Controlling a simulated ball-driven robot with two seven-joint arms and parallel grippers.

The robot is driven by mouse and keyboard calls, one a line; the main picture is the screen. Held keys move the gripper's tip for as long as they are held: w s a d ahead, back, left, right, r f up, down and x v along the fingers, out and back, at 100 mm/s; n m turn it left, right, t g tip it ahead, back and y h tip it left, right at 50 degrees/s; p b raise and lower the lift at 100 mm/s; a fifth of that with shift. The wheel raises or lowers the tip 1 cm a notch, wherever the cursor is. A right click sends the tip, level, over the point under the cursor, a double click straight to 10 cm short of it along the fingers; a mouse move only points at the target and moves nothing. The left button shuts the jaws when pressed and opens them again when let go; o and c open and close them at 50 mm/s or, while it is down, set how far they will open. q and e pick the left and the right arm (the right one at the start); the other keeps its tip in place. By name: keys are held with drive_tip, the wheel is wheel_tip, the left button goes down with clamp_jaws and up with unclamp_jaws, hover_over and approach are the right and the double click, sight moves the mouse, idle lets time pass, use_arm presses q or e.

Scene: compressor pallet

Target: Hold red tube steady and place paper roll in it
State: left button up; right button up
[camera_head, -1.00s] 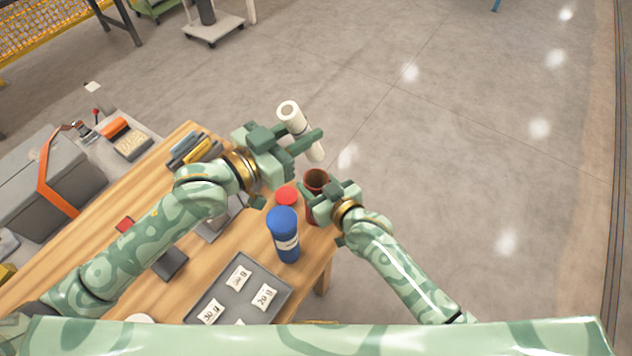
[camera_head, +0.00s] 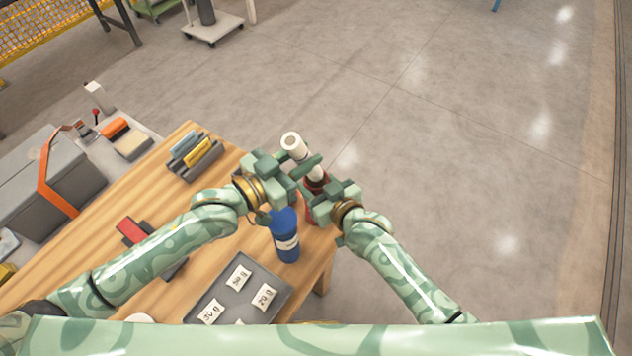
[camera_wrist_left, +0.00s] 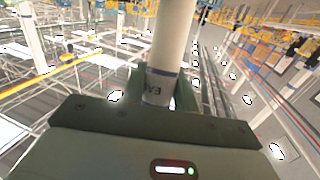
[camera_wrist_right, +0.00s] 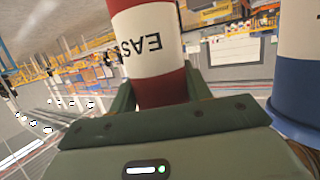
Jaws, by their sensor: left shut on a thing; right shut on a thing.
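The white paper roll (camera_head: 292,143) is in my left gripper (camera_head: 309,166), which is shut on it. The roll is tilted, its upper end standing clear of the fingers. The left wrist view shows the roll (camera_wrist_left: 172,35) with a blue band between the fingers. The red tube (camera_head: 309,211) is in my right gripper (camera_head: 320,196), shut around it near the table's corner. The right wrist view shows its red and white wall (camera_wrist_right: 150,45) with lettering. The roll's lower end is at the tube's dark mouth; I cannot tell whether it is inside.
A blue tube (camera_head: 285,236) with a white band stands close to the red tube. A grey tray (camera_head: 219,293) with labelled white packets lies in front on the wooden table (camera_head: 90,255). A holder with yellow and dark items (camera_head: 195,158) is at the back.

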use_arm(q)
drive_tip(key=shift+s+f, duration=0.2)
drive_tip(key=shift+f, duration=1.45)
use_arm(e)
drive_tip(key=shift+s, duration=0.15)
use_arm(q)
drive_tip(key=o, duration=0.9)
drive_tip(key=shift+f, duration=0.1)
drive_tip(key=shift+o, duration=0.9)
drive_tip(key=shift+w, duration=0.15)
use_arm(e)
drive_tip(key=shift+w, duration=0.2)
use_arm(q)
drive_tip(key=v, duration=1.2)
drive_tip(key=shift+d, duration=0.1)
use_arm(e)
drive_tip(key=o, duration=1)
